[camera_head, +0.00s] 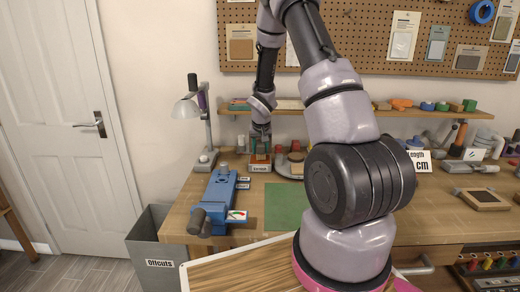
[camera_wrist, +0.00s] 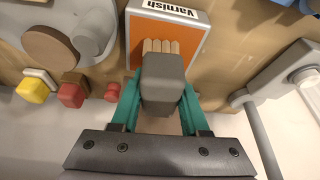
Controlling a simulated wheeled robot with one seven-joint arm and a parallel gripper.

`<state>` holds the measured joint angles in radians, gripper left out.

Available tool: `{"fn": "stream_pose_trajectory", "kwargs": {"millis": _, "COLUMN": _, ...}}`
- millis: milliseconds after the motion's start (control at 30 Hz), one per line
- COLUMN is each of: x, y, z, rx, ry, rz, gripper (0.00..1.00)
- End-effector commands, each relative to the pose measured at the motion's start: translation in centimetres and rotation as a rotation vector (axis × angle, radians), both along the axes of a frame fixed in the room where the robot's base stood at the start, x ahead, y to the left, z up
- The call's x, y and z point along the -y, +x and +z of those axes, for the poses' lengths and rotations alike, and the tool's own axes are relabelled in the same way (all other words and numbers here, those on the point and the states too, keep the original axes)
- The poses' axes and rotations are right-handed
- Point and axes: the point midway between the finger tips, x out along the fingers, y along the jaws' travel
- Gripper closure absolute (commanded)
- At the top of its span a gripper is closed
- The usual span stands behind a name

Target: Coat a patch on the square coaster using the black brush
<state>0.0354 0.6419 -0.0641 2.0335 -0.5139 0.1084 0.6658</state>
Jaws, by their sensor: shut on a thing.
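My gripper (camera_head: 260,146) is at the back of the workbench, above a small container labelled Varnish (camera_head: 260,168). In the wrist view its teal fingers (camera_wrist: 160,98) are closed on the dark grey handle of the black brush (camera_wrist: 163,75). The brush's tan bristles point at the orange inside of the varnish tray (camera_wrist: 189,42). I cannot tell whether the bristles touch it. I cannot pick out the square coaster with certainty; my arm hides part of the bench.
A blue vise (camera_head: 219,195) and a lamp (camera_head: 205,130) stand left of the container. A green mat (camera_head: 287,205) lies on clear bench in front. A wood-framed dark square (camera_head: 482,198) lies at the right. A shelf (camera_head: 290,110) runs behind, and an Offcuts bin (camera_head: 160,262) stands left.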

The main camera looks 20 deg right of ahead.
Motion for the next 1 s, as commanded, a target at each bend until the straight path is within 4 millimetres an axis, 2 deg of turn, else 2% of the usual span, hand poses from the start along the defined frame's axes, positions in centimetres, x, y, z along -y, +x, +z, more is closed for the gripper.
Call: {"fn": "stream_pose_trajectory", "kwargs": {"millis": 1000, "x": -0.02, "y": 0.03, "z": -0.65, "rx": 0.000, "ry": 0.001, "rz": 0.001, "gripper": 1.00}}
